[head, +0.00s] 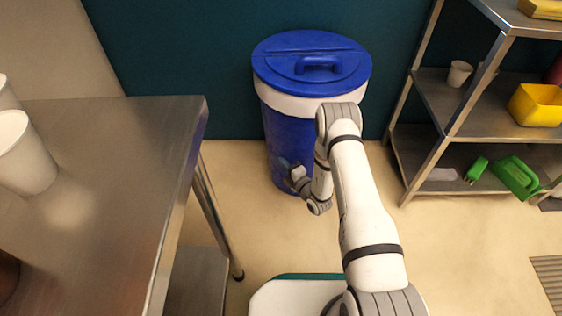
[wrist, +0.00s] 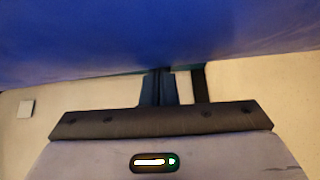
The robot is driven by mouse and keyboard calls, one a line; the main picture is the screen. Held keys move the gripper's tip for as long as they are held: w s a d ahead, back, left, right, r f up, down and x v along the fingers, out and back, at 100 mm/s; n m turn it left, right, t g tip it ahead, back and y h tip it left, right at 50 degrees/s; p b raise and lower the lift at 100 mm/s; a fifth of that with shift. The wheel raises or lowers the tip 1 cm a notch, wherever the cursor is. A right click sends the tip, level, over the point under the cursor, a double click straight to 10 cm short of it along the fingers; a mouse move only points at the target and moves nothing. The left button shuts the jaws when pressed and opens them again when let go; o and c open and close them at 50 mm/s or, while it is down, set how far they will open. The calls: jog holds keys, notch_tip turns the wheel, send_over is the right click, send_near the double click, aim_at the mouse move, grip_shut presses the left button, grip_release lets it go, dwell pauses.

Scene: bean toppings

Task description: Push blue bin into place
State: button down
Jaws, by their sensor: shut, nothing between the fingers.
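The blue bin (head: 281,133) stands upright on the floor against the dark teal wall in the head view. It has a blue lid with a handle and a white band below the lid. My gripper (head: 284,163) is low at the front of the bin, at its side wall. In the wrist view the bin's blue wall (wrist: 150,35) fills the top, and my gripper (wrist: 158,73) points at it with its fingers together and nothing between them. The fingertips are at or very near the bin; I cannot tell if they touch. My arm hides part of the bin's right side.
A steel table (head: 110,200) with white cups (head: 24,152) stands at the left. A metal shelf (head: 440,150) at the right holds a yellow container (head: 537,104) and green items (head: 513,176). Bare floor (head: 235,170) lies between. A floor grate (head: 550,278) is at lower right.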

jog(key=s+d+p, duration=0.3)
jog(key=s+p, duration=0.1)
jog(key=s, duration=0.7)
jog(key=shift+d, duration=0.15)
jog(key=shift+r, duration=0.1)
